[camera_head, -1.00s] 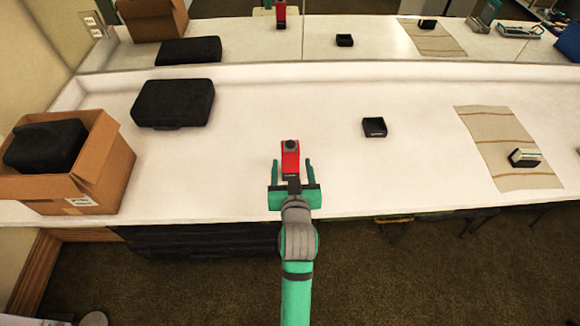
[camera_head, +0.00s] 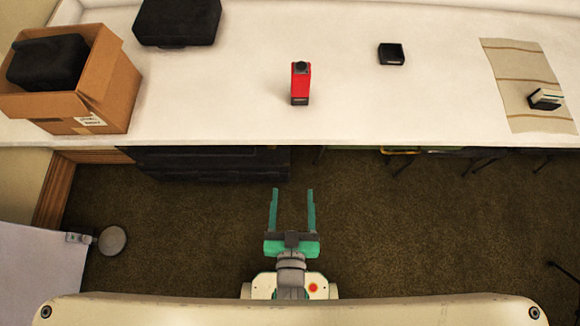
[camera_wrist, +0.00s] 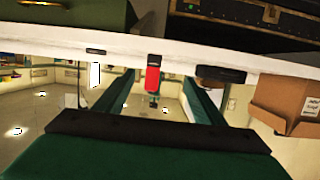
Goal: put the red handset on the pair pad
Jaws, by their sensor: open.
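My gripper (camera_head: 292,193) is open and empty over the carpet, in front of the counter and well apart from the handset. No label names the pair pad. A beige striped mat (camera_head: 510,75) lies at the right, with a black-and-white device (camera_head: 545,99) near its front. A small black tray-like box (camera_head: 391,54) sits between handset and mat.
An open cardboard box (camera_head: 112,85) holding a black case (camera_head: 47,62) stands at the counter's left. Another black case (camera_head: 177,22) lies behind it. Dark drawers (camera_head: 210,163) are below.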

